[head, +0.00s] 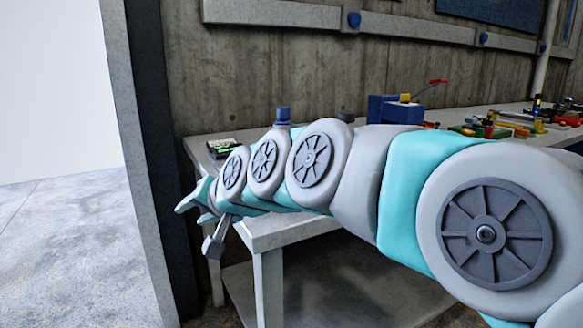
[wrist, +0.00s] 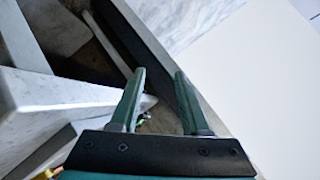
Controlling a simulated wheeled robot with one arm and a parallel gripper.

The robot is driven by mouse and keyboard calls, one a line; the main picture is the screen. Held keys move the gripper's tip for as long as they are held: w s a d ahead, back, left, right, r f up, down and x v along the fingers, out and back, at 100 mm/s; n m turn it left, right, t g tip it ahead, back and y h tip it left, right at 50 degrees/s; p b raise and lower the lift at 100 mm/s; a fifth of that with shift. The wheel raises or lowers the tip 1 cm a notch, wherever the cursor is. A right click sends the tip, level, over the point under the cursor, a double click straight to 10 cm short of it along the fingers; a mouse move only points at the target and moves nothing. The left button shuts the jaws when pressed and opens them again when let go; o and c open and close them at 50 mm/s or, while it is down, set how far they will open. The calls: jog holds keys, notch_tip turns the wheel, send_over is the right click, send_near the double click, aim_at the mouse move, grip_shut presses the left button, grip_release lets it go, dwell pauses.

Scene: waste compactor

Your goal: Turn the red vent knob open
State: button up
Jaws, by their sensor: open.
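No red vent knob can be made out in either view. My gripper (head: 192,210) is at the far left end of my outstretched arm in the head view, beside the left end of a workbench (head: 283,236). In the wrist view its two green fingers (wrist: 160,85) stand apart with nothing between them.
A blue block (head: 393,108), a red-handled item (head: 432,83) and several small coloured items (head: 510,122) are on the bench. A dark post (head: 158,150) stands left of it. Open floor (head: 60,240) lies further left. A concrete wall (head: 270,75) is behind.

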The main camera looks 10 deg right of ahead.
jog(key=w+a+r+m+t+y, duration=0.1)
jog(key=w+a+r+m+t, duration=0.1)
jog(key=w+r, duration=0.35)
jog(key=w+a+r+m+t, duration=0.1)
jog(key=w+r+m+t, duration=0.15)
jog(key=r, duration=0.65)
jog(key=w+a+r+m+t+y, duration=0.1)
jog(key=w+a+r+m+t, duration=0.2)
jog(key=r, duration=0.4)
jog(key=w+d+r+m+t+h, duration=0.6)
jog(key=w+d+r+m+h, duration=0.45)
jog(key=m, duration=0.65)
jog(key=s+d+f+m+g+h, duration=0.3)
jog(key=d+f+m+g+h, duration=0.8)
jog(key=m, duration=0.5)
jog(key=s+f+m+g, duration=0.2)
jog(key=s+f, duration=0.1)
jog(key=f, duration=0.2)
jog(key=s+f+m+g, duration=0.3)
jog(key=f, duration=0.1)
jog(key=s+f+m+g, duration=0.2)
jog(key=s+f, duration=0.1)
jog(key=f, duration=0.2)
jog(key=shift+s+d+f+m+g+h, duration=0.1)
jog(key=shift+s+f+m+g+h, duration=0.2)
jog(key=shift+s, duration=0.1)
jog(key=shift+b+x, duration=0.3)
jog(key=shift+x, duration=3.5)
grip_shut()
